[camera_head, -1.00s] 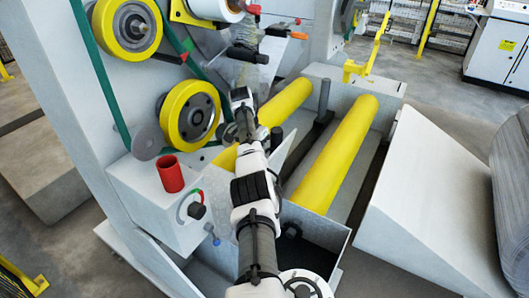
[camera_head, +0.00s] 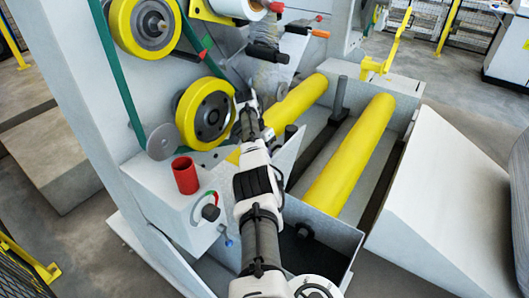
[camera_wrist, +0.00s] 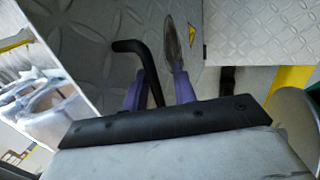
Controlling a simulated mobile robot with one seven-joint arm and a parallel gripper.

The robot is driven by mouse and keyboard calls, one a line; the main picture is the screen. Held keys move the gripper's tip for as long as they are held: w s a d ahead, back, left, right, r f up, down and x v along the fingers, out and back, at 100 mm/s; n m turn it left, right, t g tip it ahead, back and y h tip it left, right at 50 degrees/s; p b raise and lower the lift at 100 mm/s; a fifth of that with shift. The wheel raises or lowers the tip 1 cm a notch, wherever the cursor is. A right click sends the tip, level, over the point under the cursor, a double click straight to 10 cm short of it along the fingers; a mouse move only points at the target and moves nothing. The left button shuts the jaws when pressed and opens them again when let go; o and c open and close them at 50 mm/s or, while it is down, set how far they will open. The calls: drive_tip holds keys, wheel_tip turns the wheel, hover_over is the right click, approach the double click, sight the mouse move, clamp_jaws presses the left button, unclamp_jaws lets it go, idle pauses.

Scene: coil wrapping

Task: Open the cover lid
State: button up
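In the wrist view, my gripper (camera_wrist: 160,85) shows two purple fingers standing apart. A black bent handle (camera_wrist: 150,62) shows between them, closer to the left finger, with a gap to the right finger. I cannot tell whether it touches a finger. Behind it is a grey diamond-patterned plate (camera_wrist: 92,32) with a yellow warning triangle. I cannot tell for sure which panel is the cover lid. A second patterned panel (camera_wrist: 262,30) is at the upper right. In the head view my arm reaches up beside the lower yellow wheel, and its own links hide the gripper.
The lower yellow wheel (camera_head: 205,113) and a red cup-like cylinder (camera_head: 185,175) are left of my arm. Two long yellow rollers (camera_head: 350,155) lie to the right. A grey sloped block (camera_head: 430,215) stands further right. Open floor (camera_head: 85,255) is at the lower left.

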drive_tip(key=shift+o, duration=0.2)
drive_tip(key=shift+w+r+p, duration=0.15)
drive_tip(key=shift+r+p, duration=0.25)
drive_tip(key=shift+r, duration=0.35)
wheel_tip(320, 180, up, 19)
drive_tip(key=p, duration=0.4)
drive_tip(key=shift+r, duration=0.2)
idle(0.4)
